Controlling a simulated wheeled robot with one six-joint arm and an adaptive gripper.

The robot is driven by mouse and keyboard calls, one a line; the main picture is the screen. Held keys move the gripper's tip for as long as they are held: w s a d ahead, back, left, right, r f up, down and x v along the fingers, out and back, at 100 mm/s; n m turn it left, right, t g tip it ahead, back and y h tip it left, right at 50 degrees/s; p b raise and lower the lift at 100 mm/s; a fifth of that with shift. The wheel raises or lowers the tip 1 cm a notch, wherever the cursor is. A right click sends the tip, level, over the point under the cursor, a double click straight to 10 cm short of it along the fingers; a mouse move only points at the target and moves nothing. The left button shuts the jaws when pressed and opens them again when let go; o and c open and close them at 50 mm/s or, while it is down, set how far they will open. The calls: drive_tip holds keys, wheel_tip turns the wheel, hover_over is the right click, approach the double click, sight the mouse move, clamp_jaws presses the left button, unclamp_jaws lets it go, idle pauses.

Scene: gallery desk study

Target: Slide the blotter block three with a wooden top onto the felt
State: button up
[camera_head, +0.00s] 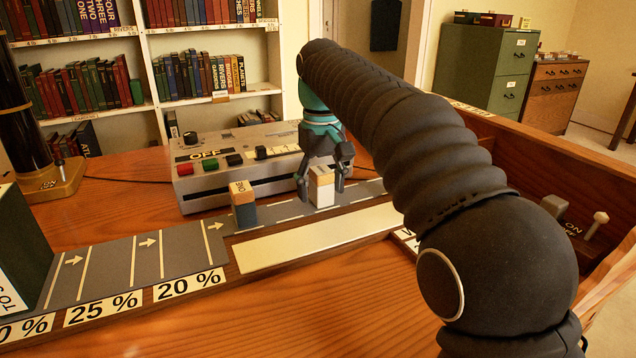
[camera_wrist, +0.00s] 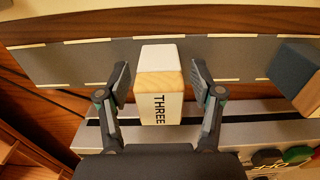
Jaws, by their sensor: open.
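The block marked THREE (camera_head: 321,190) has a white body and a pale wooden top. It stands upright on the grey strip (camera_head: 200,243), close to the console. In the wrist view the block (camera_wrist: 159,105) shows its lettered wooden top and a white side. My gripper (camera_head: 321,186) is open, its fingers lowered on either side of the block. In the wrist view, gaps show between both fingers (camera_wrist: 159,78) and the block. A long cream strip (camera_head: 315,238) lies along the near side of the grey strip. I cannot tell which surface is the felt.
A blue block with a wooden top (camera_head: 244,212) stands left of block THREE on the grey strip. A grey console (camera_head: 225,165) with buttons is close behind. A dark green block (camera_head: 18,250) stands at the far left. A wooden ledge (camera_head: 520,165) bounds the right.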

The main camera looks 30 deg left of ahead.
sight(321, 170)
drive_tip(key=shift+r, duration=0.1)
drive_tip(key=shift+r, duration=3.6)
